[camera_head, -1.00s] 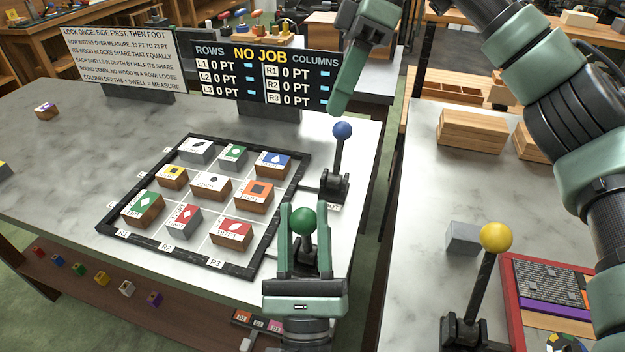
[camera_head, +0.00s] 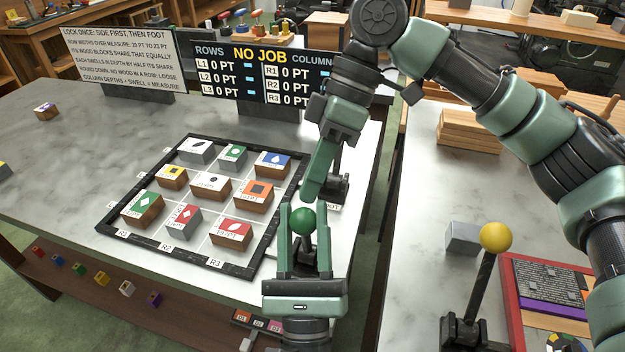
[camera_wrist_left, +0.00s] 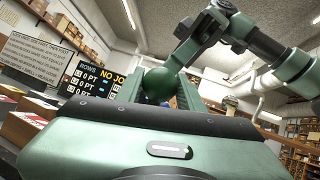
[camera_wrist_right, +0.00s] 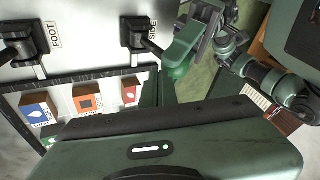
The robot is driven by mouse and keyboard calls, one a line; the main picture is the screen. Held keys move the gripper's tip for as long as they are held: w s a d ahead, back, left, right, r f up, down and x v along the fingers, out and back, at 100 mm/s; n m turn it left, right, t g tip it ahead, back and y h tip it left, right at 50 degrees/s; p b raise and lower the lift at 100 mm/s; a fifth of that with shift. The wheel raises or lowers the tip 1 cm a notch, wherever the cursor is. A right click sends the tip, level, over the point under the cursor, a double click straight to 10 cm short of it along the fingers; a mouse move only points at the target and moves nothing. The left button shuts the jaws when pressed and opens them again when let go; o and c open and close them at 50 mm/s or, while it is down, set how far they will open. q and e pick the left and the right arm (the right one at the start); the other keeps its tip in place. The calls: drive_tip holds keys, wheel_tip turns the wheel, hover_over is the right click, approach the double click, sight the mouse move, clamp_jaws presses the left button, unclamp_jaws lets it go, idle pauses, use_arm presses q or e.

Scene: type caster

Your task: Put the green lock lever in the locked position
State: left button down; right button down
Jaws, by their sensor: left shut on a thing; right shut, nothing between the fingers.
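The green lock lever has a green ball (camera_head: 303,221) on a dark stem at the frame's near right corner. My left gripper (camera_head: 303,215) is shut on the ball, its fingers on either side; the ball also shows between them in the left wrist view (camera_wrist_left: 160,84). In the right wrist view the dark lever base (camera_wrist_right: 138,34) by the SIDE label shows, its stem running toward my left gripper. My right gripper (camera_head: 313,185) is shut and empty, pointing down just behind the green ball. Which position counts as locked cannot be read.
A second lever base (camera_head: 334,187) stands close behind by the FOOT label; my right arm hides its blue ball in the head view. A black frame (camera_head: 190,255) holds several labelled blocks. A yellow-ball lever (camera_head: 496,237) stands on the right table. The board (camera_head: 262,72) reads NO JOB.

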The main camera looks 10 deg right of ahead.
idle(0.3)
drive_tip(key=shift+s+a+f, duration=0.15)
drive_tip(key=shift+s+a, duration=0.05)
drive_tip(key=shift+s, duration=0.35)
drive_tip(key=shift+s+a+f, duration=0.15)
drive_tip(key=shift+s+a, duration=0.05)
drive_tip(key=shift+s, duration=0.3)
use_arm(q)
drive_tip(key=c, duration=0.9)
unclamp_jaws()
use_arm(e)
drive_tip(key=shift+w, duration=0.15)
drive_tip(key=shift+d, duration=0.1)
use_arm(q)
drive_tip(key=shift+f, duration=0.1)
use_arm(e)
drive_tip(key=shift+r+t, duration=0.1)
drive_tip(key=shift+t, duration=0.2)
